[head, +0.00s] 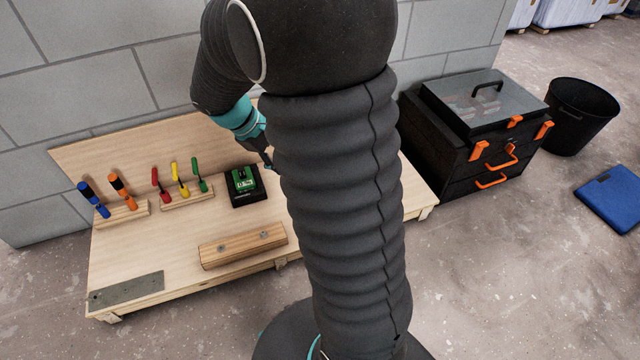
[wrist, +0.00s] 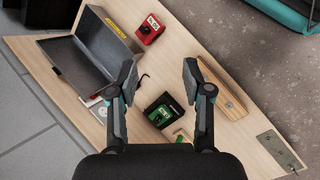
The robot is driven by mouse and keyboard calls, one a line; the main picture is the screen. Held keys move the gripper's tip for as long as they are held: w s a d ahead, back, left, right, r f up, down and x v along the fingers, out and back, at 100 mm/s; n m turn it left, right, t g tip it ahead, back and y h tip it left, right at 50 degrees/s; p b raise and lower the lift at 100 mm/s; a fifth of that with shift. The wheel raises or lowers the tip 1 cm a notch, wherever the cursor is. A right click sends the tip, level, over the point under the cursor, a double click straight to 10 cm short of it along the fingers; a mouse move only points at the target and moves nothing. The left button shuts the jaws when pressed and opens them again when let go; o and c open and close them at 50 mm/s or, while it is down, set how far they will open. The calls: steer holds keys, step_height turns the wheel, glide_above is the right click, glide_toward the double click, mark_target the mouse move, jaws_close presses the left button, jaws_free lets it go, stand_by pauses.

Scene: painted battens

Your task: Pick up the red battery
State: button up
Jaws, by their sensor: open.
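The red battery (wrist: 150,28) stands on the wooden bench near its edge, beside an open grey metal box, in the upper middle of the wrist view. In the head view my arm hides it. My gripper (wrist: 160,74) is open and empty, its two fingers spread apart above the bench. The red battery shows beyond the fingertips, apart from them. In the head view only a small part of my gripper (head: 268,158) shows beside my arm. A green battery (wrist: 160,115) sits in a black charger and appears between the fingers; it also shows in the head view (head: 243,180).
The open metal box (wrist: 108,50) stands left of the red battery. A wooden block (head: 243,246) and a metal plate (head: 125,291) lie at the bench's front. Screwdrivers (head: 92,203) and pliers (head: 180,180) stand in wooden racks. A black toolbox (head: 470,150) stands beyond the bench.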

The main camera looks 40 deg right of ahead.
steer(key=w+d+f+n+g+h+b, duration=0.1)
steer(key=w+d+f+n+h, duration=0.35)
steer(key=f, duration=1.15)
steer(key=w+d+f+n+g+h, duration=0.25)
steer(key=w+d+f+n, duration=0.2)
steer(key=f, duration=1.05)
steer(key=shift+t, duration=0.45)
steer(key=x, duration=1.4)
steer(key=shift+s+a, duration=0.1)
steer(key=shift+r, duration=0.1)
jaws_close()
